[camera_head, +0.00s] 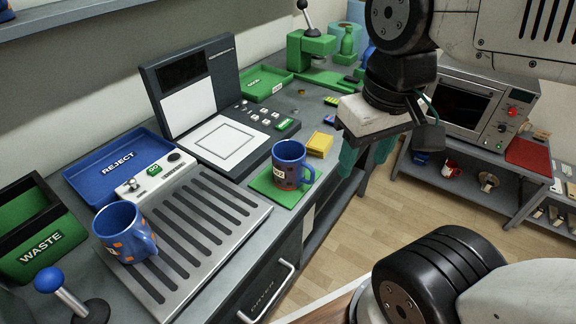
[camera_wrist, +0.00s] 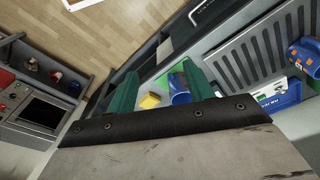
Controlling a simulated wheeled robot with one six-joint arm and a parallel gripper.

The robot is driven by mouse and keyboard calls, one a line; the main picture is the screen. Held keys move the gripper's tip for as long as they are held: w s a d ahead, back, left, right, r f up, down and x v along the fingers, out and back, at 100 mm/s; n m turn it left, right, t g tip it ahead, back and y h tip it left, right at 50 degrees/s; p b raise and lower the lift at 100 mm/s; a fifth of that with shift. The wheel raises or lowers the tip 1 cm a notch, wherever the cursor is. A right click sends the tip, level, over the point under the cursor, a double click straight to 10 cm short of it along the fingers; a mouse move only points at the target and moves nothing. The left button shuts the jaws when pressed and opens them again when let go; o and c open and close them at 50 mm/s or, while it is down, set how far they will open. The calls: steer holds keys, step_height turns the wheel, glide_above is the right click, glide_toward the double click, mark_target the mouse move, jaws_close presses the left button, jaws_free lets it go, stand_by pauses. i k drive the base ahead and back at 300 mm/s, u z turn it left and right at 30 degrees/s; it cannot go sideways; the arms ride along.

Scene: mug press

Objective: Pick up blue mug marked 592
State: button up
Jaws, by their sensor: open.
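One blue mug (camera_head: 291,165) with dark patches and a small label stands upright on a green mat near the counter's front edge. I cannot read its label surely. In the wrist view this mug (camera_wrist: 180,93) shows beyond my fingers, partly hidden by the right one. A second blue mug (camera_head: 122,234) with orange patches stands on the slotted metal tray; it also shows at the wrist view's right edge (camera_wrist: 306,58). My gripper (camera_head: 365,160), with green fingers, is open and empty. It is above and to the right of the mat mug, apart from it.
A yellow block (camera_head: 319,144) lies close behind the mat mug. The slotted tray (camera_head: 240,212), a blue REJECT tray (camera_head: 90,160), a green WASTE bin (camera_head: 35,258) and a blue-knobbed lever (camera_head: 50,282) fill the left. Open floor (camera_head: 420,195) lies right of the counter.

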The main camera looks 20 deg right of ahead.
mark_target(289, 156)
steer(key=k, duration=1)
steer(key=u, duration=0.7)
steer(key=i, duration=0.7)
steer(key=z, duration=1.95)
